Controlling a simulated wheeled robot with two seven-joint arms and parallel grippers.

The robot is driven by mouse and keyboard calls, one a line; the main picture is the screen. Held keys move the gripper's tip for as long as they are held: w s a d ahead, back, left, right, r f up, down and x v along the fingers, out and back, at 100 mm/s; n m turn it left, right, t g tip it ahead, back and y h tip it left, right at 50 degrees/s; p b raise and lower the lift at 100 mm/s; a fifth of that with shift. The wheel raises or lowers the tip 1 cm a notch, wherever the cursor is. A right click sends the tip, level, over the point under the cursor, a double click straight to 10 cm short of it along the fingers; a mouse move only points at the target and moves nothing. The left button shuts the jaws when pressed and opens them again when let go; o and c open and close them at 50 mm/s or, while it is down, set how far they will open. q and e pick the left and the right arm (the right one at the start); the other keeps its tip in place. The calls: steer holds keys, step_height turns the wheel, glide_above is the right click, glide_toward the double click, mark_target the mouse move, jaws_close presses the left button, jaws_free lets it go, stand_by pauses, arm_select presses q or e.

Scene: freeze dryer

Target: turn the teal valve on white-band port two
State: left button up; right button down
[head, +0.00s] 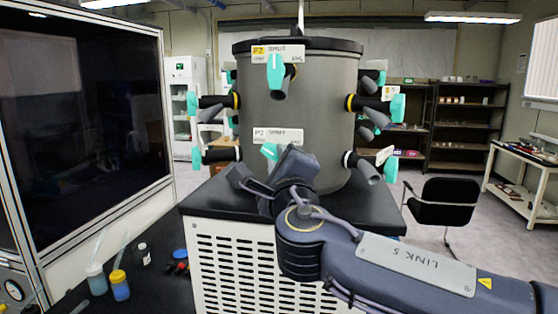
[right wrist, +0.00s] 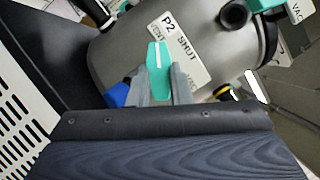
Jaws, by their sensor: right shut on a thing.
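The white-band port two has a white P2 label (head: 278,136) with the words SHUT and VAC, low on the front of the grey drum. Its teal valve (head: 269,151) shows just below the label, partly hidden by my right gripper (head: 272,166). In the right wrist view the teal valve (right wrist: 158,62), with a white line along it, lies between the two fingers of my right gripper (right wrist: 160,82), which is shut on it. The P2 label (right wrist: 180,48) is beside it. The port's white band is hidden. My left gripper is out of view.
The grey drum (head: 330,92) carries several other teal valves around it. A yellow-labelled P2 valve (head: 277,75) is straight above, and another port (head: 364,168) is at the lower right. Bottles (head: 119,284) stand at lower left beside a dark-windowed cabinet (head: 85,120).

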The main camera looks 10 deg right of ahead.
steer(key=shift+w+a+f+m+t+h+b, duration=0.15)
steer(key=shift+m+h+b, duration=1.2)
steer(key=shift+m, duration=1.3)
steer(key=shift+s+a+f+m+t+h+b, duration=0.15)
steer(key=shift+m+h+b, duration=1.15)
steer(key=shift+m, duration=1.3)
steer(key=shift+w+a+f+m+h+b, duration=0.1)
steer(key=shift+w+a+m+h+b, duration=0.1)
steer(key=shift+m+h+b, duration=1.8)
steer(key=shift+m+y+p, duration=0.35)
steer(key=shift+m+y, duration=0.4)
steer(key=shift+m, duration=0.2)
steer(key=c, duration=1.3)
jaws_free()
